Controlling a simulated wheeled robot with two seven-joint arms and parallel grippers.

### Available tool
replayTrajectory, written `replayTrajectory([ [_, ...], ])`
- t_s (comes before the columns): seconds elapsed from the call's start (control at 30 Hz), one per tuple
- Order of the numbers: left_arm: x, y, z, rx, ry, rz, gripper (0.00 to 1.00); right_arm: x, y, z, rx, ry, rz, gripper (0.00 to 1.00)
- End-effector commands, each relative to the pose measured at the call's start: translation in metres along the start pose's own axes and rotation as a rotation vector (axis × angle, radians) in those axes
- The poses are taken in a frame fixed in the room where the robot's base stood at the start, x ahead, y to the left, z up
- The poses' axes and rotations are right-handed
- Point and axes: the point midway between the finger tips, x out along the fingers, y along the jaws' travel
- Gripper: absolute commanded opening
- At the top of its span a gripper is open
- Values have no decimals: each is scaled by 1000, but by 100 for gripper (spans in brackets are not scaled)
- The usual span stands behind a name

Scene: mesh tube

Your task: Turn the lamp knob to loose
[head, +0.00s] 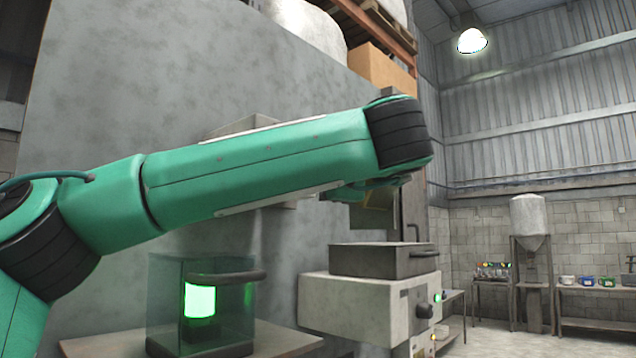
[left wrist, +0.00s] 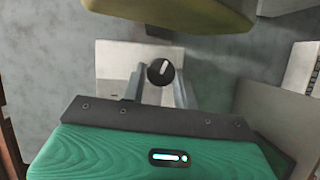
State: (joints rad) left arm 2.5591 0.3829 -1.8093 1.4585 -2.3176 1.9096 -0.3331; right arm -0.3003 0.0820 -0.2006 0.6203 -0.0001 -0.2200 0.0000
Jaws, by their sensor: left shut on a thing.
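The knob (left wrist: 160,71) is small, round and black with a white pointer mark, seen in the left wrist view. The mark points up and leans slightly right. The knob sits in front of a pale panel (left wrist: 112,62). My left gripper (left wrist: 160,76) has its two grey fingers on either side of the knob and is shut on it. In the head view my green left arm reaches across the middle, and the knob and the fingertips are hidden behind it. My right gripper is not in view.
An olive-yellow body (left wrist: 185,12) hangs above the knob in the left wrist view. In the head view, a glass box (head: 170,285) with a glowing green light stands lower left. A pale machine (head: 345,305) with a dark lid stands right of it. Open floor lies farther right.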

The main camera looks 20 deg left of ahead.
Motion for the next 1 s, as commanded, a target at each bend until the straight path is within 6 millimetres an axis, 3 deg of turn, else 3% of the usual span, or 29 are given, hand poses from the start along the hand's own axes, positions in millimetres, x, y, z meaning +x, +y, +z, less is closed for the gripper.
replayTrajectory([
  [0.37,0,-2,1,2,0,-2,7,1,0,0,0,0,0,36],
  [0.4,0,-2,1,2,0,-2,38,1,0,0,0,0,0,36],
  [0.5,0,-2,1,1,0,-1,52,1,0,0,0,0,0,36],
  [0.83,-4,-2,1,-1,-1,0,52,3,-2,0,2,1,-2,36],
  [1.0,-29,-4,1,-1,-3,3,52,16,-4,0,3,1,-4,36],
])
